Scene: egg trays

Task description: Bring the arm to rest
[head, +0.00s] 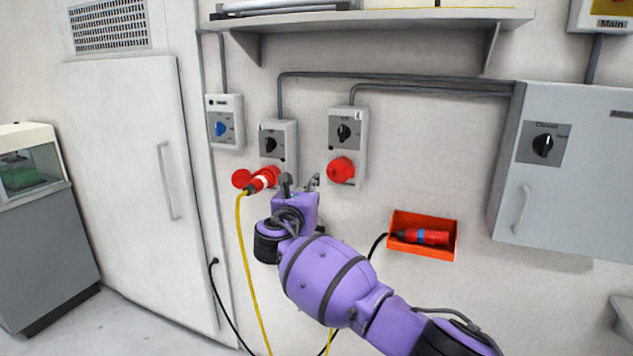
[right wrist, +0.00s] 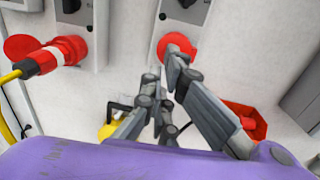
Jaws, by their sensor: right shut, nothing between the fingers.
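My right arm (head: 330,280), purple with dark bands, reaches up from the bottom right in the head view. Its gripper (head: 300,183) is in front of the wall, just right of a red plug (head: 262,180) with a yellow cable. The gripper is shut and empty; its grey fingers (right wrist: 163,78) also show in the right wrist view, below a red socket (right wrist: 176,46). In that view the red plug (right wrist: 60,54) sits in its socket to the left, apart from the fingers. My left gripper is not in view.
Switch boxes (head: 346,140) with red sockets are on the wall. An orange-red tray (head: 420,252) holding another red plug (head: 422,237) is to the right of the arm. A grey cabinet (head: 570,190) is at the right, a shelf (head: 380,20) above, and a white door (head: 125,180) at the left.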

